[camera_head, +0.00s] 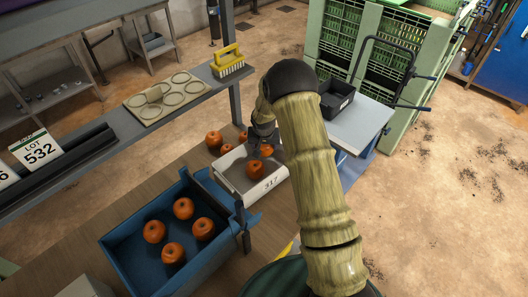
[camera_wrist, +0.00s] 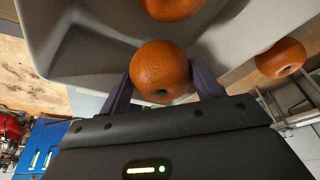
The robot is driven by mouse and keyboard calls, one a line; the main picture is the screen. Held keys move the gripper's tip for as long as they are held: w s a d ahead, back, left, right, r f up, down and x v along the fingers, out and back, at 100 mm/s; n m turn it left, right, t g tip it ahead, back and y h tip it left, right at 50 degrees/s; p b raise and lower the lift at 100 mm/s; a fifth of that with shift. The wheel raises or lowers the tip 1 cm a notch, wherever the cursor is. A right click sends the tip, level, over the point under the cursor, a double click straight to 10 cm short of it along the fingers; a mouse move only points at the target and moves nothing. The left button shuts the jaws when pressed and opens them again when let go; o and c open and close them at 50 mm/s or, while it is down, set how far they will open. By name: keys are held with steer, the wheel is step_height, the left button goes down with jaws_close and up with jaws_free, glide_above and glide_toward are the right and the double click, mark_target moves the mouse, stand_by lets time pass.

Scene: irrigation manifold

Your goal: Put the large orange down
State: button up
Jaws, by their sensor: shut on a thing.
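My gripper (camera_wrist: 162,85) is shut on an orange (camera_wrist: 160,65), with one dark finger on each side of it in the wrist view. In the head view my gripper (camera_head: 264,140) is over the far part of the white tray marked 317 (camera_head: 277,181), and the held orange (camera_head: 266,150) shows partly below it. Another orange (camera_head: 255,169) sits in the tray; an orange in the tray also shows at the top of the wrist view (camera_wrist: 172,6). I cannot tell whether the held orange touches the tray floor.
A blue crate (camera_head: 125,262) with several oranges stands at the left front. Loose oranges (camera_head: 214,140) lie behind the white tray on the wooden bench (camera_head: 62,248). A shelf with a round-holed board (camera_head: 165,98) and a yellow brush (camera_head: 228,62) runs behind. A dark bin (camera_head: 336,98) stands right.

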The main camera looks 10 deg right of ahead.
mark_target(264, 152)
steer(key=shift+f+p, duration=0.7)
steer(key=shift+f, duration=1.4)
steer(key=shift+f, duration=0.15)
steer(key=o, duration=0.7)
steer(key=shift+r, duration=0.25)
steer(key=b+v, duration=0.3)
steer(key=v, duration=0.8)
steer(key=shift+s+a+r, duration=0.1)
steer(key=shift+r, duration=0.25)
